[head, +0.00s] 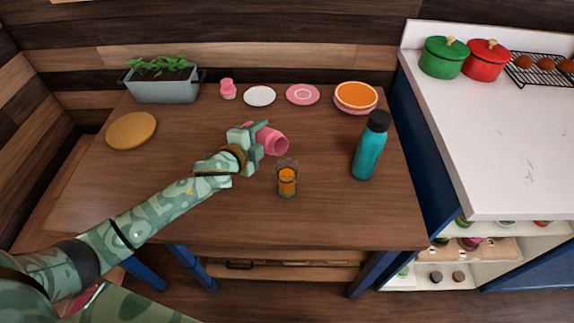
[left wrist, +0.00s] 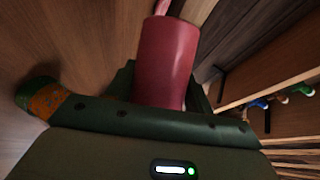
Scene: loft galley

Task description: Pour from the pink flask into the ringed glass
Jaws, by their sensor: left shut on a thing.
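My left gripper (head: 250,139) is shut on the pink flask (head: 271,141) and holds it tipped over, one end pointing right and down. The flask also fills the middle of the left wrist view (left wrist: 167,62). The glass (head: 287,180) stands upright on the table, just below and right of the flask in the head view, with orange contents inside. It also shows at the left of the wrist view (left wrist: 42,98). I cannot make out a stream between flask and glass. My right gripper is not in view.
A teal bottle (head: 370,150) stands right of the glass. Along the back are a planter (head: 165,90), a small pink jar (head: 228,90), a white plate (head: 259,96), a pink plate (head: 303,95) and stacked bowls (head: 355,103). A round board (head: 131,130) lies left. The front left tabletop is clear.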

